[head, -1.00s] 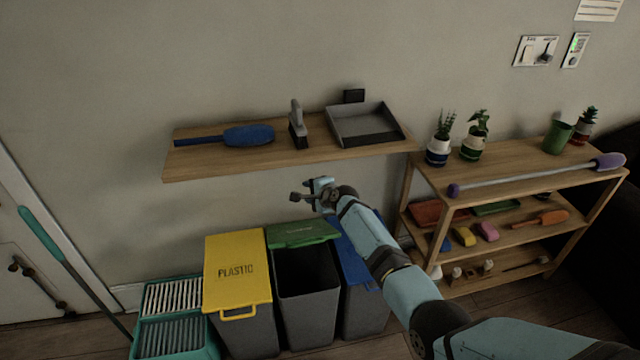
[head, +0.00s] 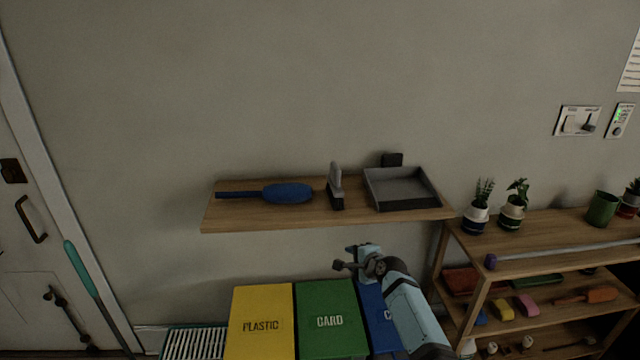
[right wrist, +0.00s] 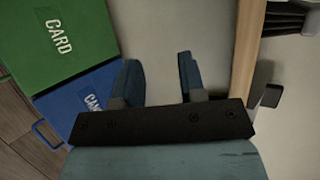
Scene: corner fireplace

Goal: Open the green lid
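The green lid (head: 331,318), marked CARD, lies closed on the middle bin, between the yellow PLASTIC lid (head: 261,320) and the blue lid (head: 377,318). It also shows in the right wrist view (right wrist: 55,40) at upper left, beside the blue lid (right wrist: 88,102). My right gripper (head: 345,257) is above and behind the lids, under the wall shelf, not touching the green lid. Its two fingers are apart with nothing between them in the right wrist view (right wrist: 158,62). My right arm hides part of the blue lid. My left gripper is out of view.
A wooden rack (head: 478,300) stands at right. A ribbed teal-edged bin (head: 195,343) is at left.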

